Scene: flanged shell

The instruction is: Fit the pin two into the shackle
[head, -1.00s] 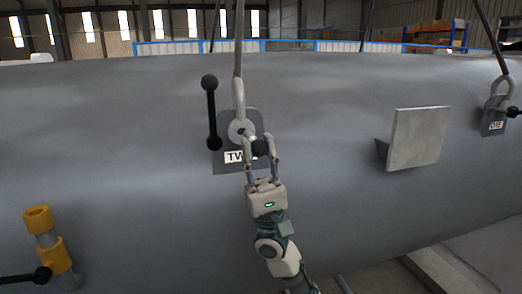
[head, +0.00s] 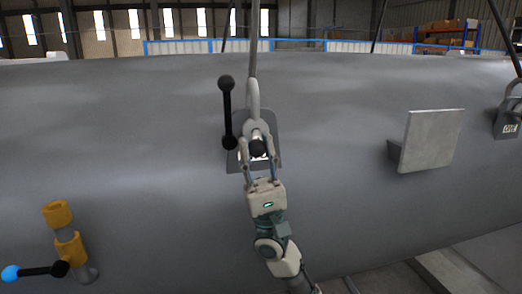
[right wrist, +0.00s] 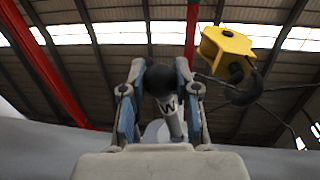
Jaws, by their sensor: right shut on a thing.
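Pin two, seen by its black ball end (head: 257,148), is between the fingers of my right gripper (head: 261,150), which is shut on it. In the right wrist view the ball (right wrist: 163,80) sits between the fingertips, with a grey shank marked "W" below it. The grey shackle (head: 252,93) hangs upright from a sling at a lug plate (head: 271,127) on the big shell. The gripper and ball overlap the shackle's lower part in the head view. I cannot tell whether the pin is inside the holes. My left gripper is not in view.
A black bar with ball ends (head: 227,112) stands just left of the shackle. A square plate (head: 433,140) juts from the shell at right, and another shackled lug (head: 508,122) is farther right. A yellow-collared post (head: 70,245) is lower left. A yellow hook block (right wrist: 227,52) hangs overhead.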

